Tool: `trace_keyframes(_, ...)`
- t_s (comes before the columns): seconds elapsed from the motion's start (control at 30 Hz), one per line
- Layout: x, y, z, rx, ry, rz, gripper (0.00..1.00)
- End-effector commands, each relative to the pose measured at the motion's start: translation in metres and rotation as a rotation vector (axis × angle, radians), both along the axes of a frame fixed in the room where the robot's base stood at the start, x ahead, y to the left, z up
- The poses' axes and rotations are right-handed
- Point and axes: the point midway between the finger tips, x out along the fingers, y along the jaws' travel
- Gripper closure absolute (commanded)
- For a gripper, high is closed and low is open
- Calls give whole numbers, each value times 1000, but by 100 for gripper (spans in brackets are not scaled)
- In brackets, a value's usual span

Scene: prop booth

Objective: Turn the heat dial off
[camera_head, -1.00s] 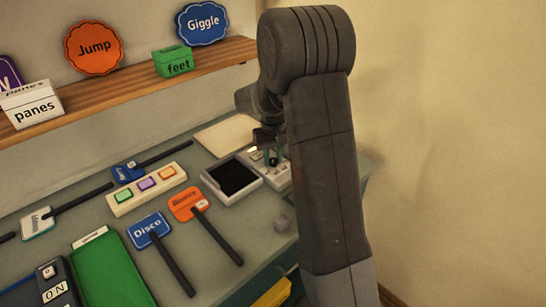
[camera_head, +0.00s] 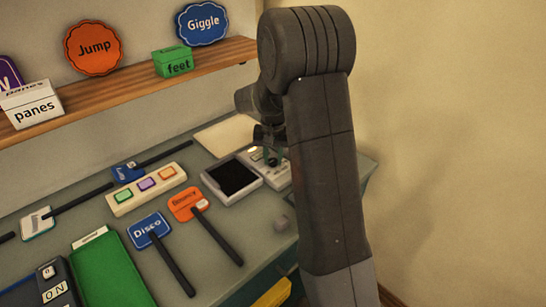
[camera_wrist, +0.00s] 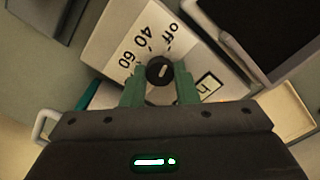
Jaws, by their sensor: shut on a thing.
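The heat dial (camera_wrist: 160,70) is a small dark round knob with a light mark on its face. It sits on a pale panel (camera_wrist: 118,42) printed "off", "40" and "60". My gripper (camera_wrist: 160,78) has its green fingers closed on both sides of the knob. I cannot tell exactly which label the mark points to. In the head view the panel (camera_head: 282,177) is at the back right of the table, and my gripper (camera_head: 271,159) is down at it, partly hidden by my arm.
A dark-screened tray (camera_head: 233,178) lies just left of the panel. A strip with three coloured buttons (camera_head: 146,188), a blue "Disco" paddle (camera_head: 150,231) and an orange "Bouncy" paddle (camera_head: 187,203) lie further left.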

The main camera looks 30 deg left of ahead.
Motion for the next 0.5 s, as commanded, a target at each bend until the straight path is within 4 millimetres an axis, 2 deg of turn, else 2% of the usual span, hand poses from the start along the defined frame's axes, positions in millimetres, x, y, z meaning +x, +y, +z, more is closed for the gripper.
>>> trace_keyframes(0.2,0,0,1,2,-1,0,96)
trace_keyframes(0.23,0,0,1,2,-1,0,69)
trace_keyframes(0.3,0,0,1,2,-1,0,56)
trace_keyframes(0.33,0,0,1,1,0,0,51)
trace_keyframes(0.5,0,0,0,0,-1,1,51)
